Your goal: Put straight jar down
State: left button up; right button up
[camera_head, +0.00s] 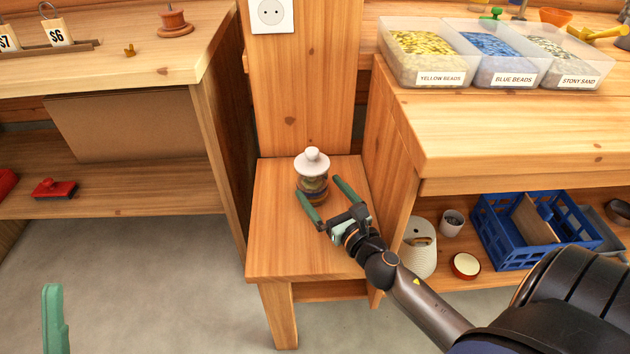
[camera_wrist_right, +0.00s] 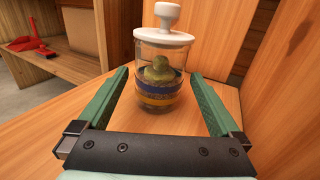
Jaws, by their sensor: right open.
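The straight jar (camera_head: 312,183) is a clear glass jar with a white knobbed lid and layered coloured contents. It stands upright on a small wooden stool-like seat (camera_head: 275,245) between two benches. My right gripper (camera_head: 327,193) is open, with its green fingers spread at the near side of the jar. In the right wrist view the jar (camera_wrist_right: 162,75) stands just beyond and between the fingertips, with a gap on each side. Part of my left gripper (camera_head: 52,318) shows as a green finger at the lower left; its other finger is out of frame.
Trays of yellow beads (camera_head: 425,57), blue beads (camera_head: 497,62) and stony sand (camera_head: 563,65) stand on the right bench. A blue crate (camera_head: 515,250) sits on its lower shelf. A wooden post (camera_head: 300,85) rises behind the seat. The seat's front part is clear.

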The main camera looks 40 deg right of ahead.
jog(key=s, duration=0.2)
jog(key=shift+s+a, duration=0.15)
jog(key=shift+s, duration=0.2)
jog(key=s+a+r+m+t+y, duration=0.2)
jog(key=s+a+r+m+y, duration=0.2)
jog(key=a+r+m+y, duration=0.8)
jog(key=s+a+r+m+t+y, duration=0.1)
jog(key=s+a+r+m+y, duration=0.1)
jog(key=s+a+r+m, duration=0.1)
jog(key=s+a+r+m+t+y, duration=0.1)
jog(key=s+a+r+m+y, duration=0.2)
jog(key=s+r+m, duration=0.3)
notch_tip(320, 180, up, 4)
jog(key=shift+s+a+r+m, duration=0.1)
jog(key=shift+s+a+m, duration=0.15)
jog(key=shift+a+m, duration=0.75)
jog(key=shift+d, duration=0.2)
